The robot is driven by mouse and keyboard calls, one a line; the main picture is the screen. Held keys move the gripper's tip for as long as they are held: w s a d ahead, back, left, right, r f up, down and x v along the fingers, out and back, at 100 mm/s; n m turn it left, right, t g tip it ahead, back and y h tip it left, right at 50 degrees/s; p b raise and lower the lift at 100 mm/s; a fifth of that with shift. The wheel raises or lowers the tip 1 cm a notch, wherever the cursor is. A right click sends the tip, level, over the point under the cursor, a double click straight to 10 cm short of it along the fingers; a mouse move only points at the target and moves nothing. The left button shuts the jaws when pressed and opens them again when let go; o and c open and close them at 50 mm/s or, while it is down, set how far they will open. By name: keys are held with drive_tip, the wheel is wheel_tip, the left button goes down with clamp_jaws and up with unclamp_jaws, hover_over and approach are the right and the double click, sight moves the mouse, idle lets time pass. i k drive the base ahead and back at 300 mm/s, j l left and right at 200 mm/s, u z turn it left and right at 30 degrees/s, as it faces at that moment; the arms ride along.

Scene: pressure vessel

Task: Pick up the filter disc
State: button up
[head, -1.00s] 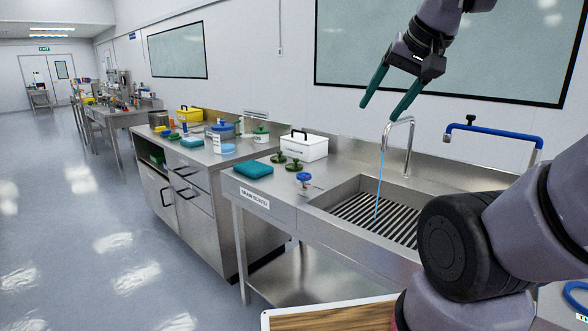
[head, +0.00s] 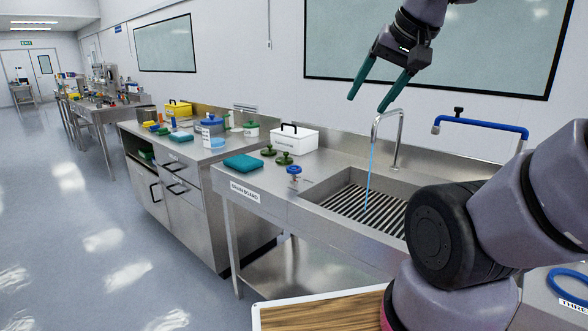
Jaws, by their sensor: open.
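My gripper (head: 367,103) is open and empty, with two dark green fingers pointing down-left. It is held high in front of the wall, above and behind the sink tap in the picture. I cannot pick out the filter disc with certainty. A pale blue round item (head: 217,143) lies on the steel counter beside a blue-lidded pot (head: 212,127), well to the left of my gripper and apart from it. It is too small to tell whether it is the disc.
Water runs from the tap (head: 375,125) into the sink (head: 365,205). A teal block (head: 243,162), green knobbed parts (head: 284,159), a blue-topped valve (head: 293,171) and a white box (head: 294,139) stand on the drain board. Floor at left is clear.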

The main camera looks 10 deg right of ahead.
sight(284, 160)
drive_tip(key=i+j+z, duration=0.1)
drive_tip(key=i+j, duration=0.45)
drive_tip(key=i+j+z, duration=0.15)
drive_tip(key=j, duration=0.3)
drive_tip(key=i+j+z, duration=0.1)
drive_tip(key=i+j, duration=0.5)
drive_tip(key=j, duration=0.15)
drive_tip(key=i+j+z, duration=0.15)
drive_tip(key=j, duration=0.25)
drive_tip(key=i+j+z, duration=0.1)
drive_tip(key=i+j, duration=0.2)
drive_tip(key=j, duration=0.1)
